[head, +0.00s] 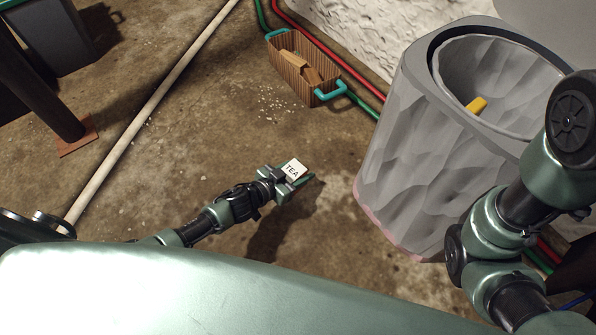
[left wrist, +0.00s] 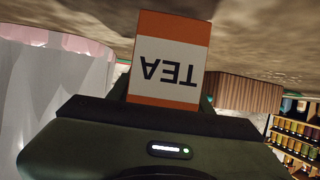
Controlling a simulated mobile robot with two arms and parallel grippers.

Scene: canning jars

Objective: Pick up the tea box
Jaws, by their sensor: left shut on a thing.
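The tea box (head: 293,170) is white with the black letters TEA, and it sits at the tip of my left gripper (head: 290,175) in the middle of the head view. In the left wrist view the tea box (left wrist: 168,62) shows orange bands at both ends, and its lettering is upside down. My left gripper is shut on the tea box, with a finger showing beside it in the left wrist view. A dark shadow lies on the floor below the gripper. My right arm shows at the right of the head view, but its gripper is out of view.
A large grey bin (head: 400,170) stands right of my left gripper, with a yellow thing (head: 477,104) inside. A wooden crate (head: 290,78) with teal handles stands at the back by red and green pipes. A pale pole (head: 150,108) crosses the floor at left. The middle floor is open.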

